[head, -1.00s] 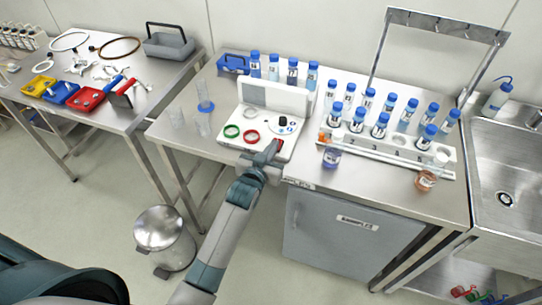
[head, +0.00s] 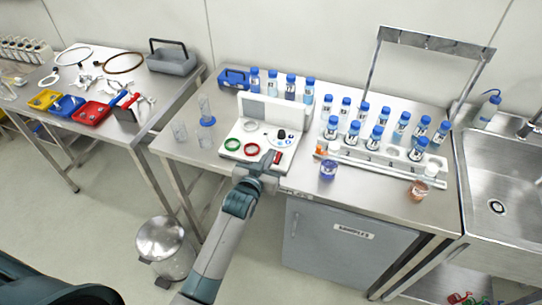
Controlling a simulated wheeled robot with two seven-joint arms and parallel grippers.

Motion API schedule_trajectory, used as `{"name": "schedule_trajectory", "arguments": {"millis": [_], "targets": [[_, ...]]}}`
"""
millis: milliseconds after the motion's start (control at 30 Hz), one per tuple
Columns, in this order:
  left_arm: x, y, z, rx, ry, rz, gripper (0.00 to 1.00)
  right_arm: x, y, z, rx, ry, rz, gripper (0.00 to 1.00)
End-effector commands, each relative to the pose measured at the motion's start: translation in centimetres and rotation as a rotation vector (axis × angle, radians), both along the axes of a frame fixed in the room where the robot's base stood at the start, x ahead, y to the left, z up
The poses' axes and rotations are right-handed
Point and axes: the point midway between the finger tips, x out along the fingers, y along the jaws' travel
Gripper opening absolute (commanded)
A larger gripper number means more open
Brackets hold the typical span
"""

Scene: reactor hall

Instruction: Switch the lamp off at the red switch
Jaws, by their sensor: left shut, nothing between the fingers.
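A white control box (head: 228,152) with an upright back panel (head: 275,111) stands on the steel table. Its top carries a green ring (head: 232,144), a red ring (head: 251,149), a white ring and a black knob (head: 281,134). A small red part, apparently the red switch (head: 278,156), shows at the box's front right. My left gripper (head: 270,160) is shut and empty, its tips right beside this red part and partly covering it. I cannot tell whether they touch. I cannot make out a lit lamp. My right gripper is out of view.
Clear glassware (head: 180,131) stands left of the box. Several blue-capped bottles stand behind it and in a white rack (head: 385,160) to the right. A blue jar (head: 328,170) stands near the front edge. A sink (head: 498,200) is far right, a bin (head: 163,240) on the floor.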

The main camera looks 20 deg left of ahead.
Motion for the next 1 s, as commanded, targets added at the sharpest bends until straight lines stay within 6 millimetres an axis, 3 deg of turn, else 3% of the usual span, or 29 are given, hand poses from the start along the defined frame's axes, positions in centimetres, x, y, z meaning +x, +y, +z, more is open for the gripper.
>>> {"name": "schedule_trajectory", "arguments": {"millis": [500, 700, 1000], "targets": [[-7.5, 0.3, 0.2, 0.001, 0.0, 0.0, 0.0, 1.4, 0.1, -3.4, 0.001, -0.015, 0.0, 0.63], [-8.6, 0.3, 0.5, 0.001, -0.001, 0.0, 0.0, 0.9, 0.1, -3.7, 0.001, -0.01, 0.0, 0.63], [-8.7, 0.3, 0.6, 0.001, -0.001, 0.0, 0.0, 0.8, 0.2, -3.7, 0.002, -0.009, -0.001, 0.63]]}}
